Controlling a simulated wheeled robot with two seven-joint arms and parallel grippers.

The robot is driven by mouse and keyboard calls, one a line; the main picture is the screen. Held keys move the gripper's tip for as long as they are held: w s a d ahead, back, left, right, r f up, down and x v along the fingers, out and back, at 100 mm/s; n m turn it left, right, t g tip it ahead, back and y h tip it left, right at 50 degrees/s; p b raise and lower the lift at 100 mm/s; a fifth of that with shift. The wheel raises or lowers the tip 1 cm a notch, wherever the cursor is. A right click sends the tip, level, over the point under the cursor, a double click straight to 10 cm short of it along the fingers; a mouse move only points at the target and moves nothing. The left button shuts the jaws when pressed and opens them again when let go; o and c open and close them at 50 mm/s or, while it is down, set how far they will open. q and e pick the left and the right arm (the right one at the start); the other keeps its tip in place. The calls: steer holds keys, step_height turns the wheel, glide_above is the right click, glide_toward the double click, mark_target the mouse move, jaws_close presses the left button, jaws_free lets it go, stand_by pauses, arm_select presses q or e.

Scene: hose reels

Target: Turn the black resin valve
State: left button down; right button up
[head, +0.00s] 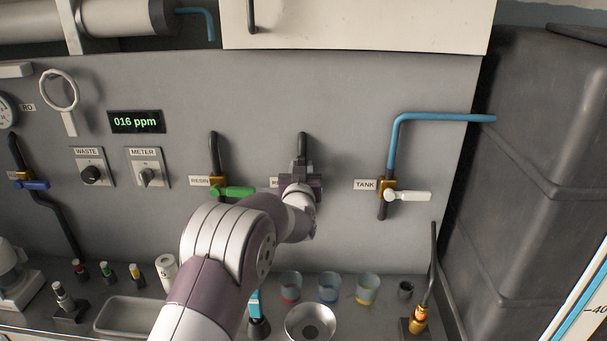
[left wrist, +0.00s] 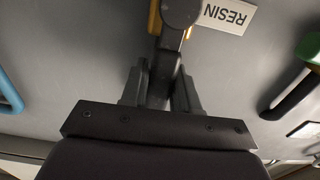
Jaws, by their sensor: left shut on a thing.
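My left gripper (left wrist: 159,90) is shut on the handle, one finger on each side. My right gripper is in neither view.
The green-handled valve (head: 236,191), also labelled RESIN, is to the left. The white-handled TANK valve (head: 410,196) and its blue pipe (head: 400,122) are to the right. Several cups, a metal bowl (head: 311,322) and a tray (head: 128,316) stand on the counter below.

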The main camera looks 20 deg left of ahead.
arm_select(q)
steer(key=shift+f, duration=0.45)
steer(key=c, duration=1)
jaws_free()
steer(key=shift+o, duration=0.4)
steer(key=shift+s+r, duration=0.15)
steer(key=shift+r, duration=0.15)
steer(key=shift+s+d, duration=0.1)
steer(key=shift+s, duration=0.25)
steer(key=b+v, duration=0.3)
steer(key=v, duration=0.9)
